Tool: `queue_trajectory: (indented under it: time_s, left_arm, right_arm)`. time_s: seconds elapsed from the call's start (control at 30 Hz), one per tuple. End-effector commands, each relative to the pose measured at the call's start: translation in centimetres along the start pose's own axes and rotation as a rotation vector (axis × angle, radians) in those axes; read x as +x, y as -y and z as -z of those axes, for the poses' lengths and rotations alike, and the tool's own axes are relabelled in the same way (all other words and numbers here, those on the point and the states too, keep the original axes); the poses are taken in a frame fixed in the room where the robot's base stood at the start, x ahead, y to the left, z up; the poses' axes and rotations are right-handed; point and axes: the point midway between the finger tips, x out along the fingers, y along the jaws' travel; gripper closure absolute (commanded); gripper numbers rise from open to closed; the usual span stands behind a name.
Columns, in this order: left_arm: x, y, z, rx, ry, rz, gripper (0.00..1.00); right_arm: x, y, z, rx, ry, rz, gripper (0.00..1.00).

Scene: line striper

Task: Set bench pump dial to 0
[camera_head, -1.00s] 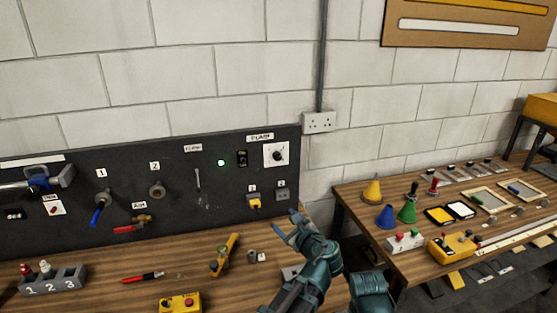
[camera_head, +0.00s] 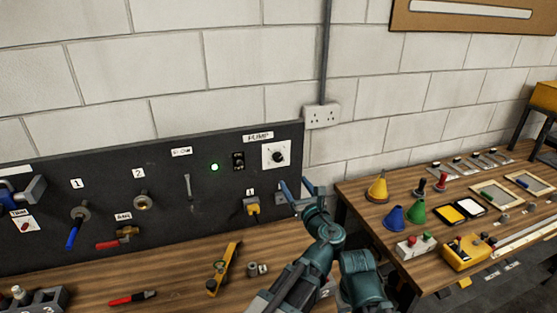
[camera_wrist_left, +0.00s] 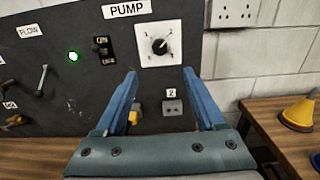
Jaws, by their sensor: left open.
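The pump dial (camera_head: 277,156) is a black round knob on a white square plate under the PUMP label (camera_head: 258,136), at the right end of the dark panel. In the left wrist view the dial (camera_wrist_left: 160,46) shows ahead, just above and between my fingers. My right gripper is not in view.
A switch (camera_head: 238,161) and a lit green lamp (camera_head: 214,167) sit left of the dial. A yellow plug (camera_head: 252,207) and a grey socket (camera_wrist_left: 172,107) are below it. A wall outlet (camera_head: 321,116) is to the right. Cones (camera_head: 377,188) stand on the right table.

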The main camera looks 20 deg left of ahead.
Motion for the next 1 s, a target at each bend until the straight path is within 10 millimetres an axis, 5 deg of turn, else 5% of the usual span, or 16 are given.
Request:
queue_trajectory:
  time_s: [0.17,0.7,1.0]
  left_arm:
    - [1.8,0.1,0.0,-0.001,0.0,-0.003,0.28]
    - [11.9,0.1,0.0,-0.002,-0.001,-0.003,0.28]
    - [13.8,0.0,0.0,-0.002,-0.001,-0.001,0.28]
  right_arm:
    - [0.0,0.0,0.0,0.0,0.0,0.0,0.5]
    - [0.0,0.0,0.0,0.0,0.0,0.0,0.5]
    - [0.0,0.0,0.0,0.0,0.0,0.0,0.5]
